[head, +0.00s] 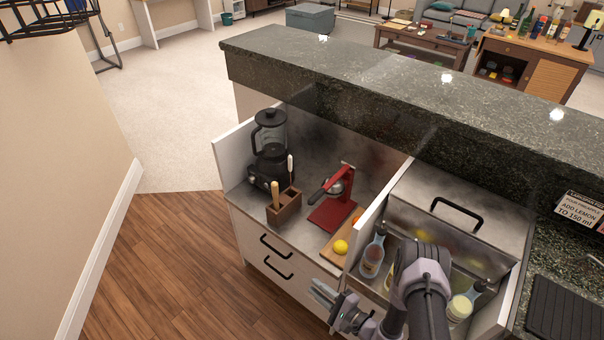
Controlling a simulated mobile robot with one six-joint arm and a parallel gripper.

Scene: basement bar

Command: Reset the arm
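My arm comes in at the bottom right and bends to the left. My gripper (326,294) is at the bottom centre, in front of the white drawer fronts and lower right of the black handles. Its pale fingers point to the upper left and look clear of the counter items. I see nothing held in it, but the fingers are small and seen at an angle, so their gap is unclear. My arm hides part of the bottle bin behind it.
A lemon (340,246) lies on a wooden board near a red juicer (334,205). A blender (269,150) and a wooden utensil holder (284,206) stand left. Bottles (373,256) sit in a metal bin beside my arm. Wooden floor (165,265) at the left is clear.

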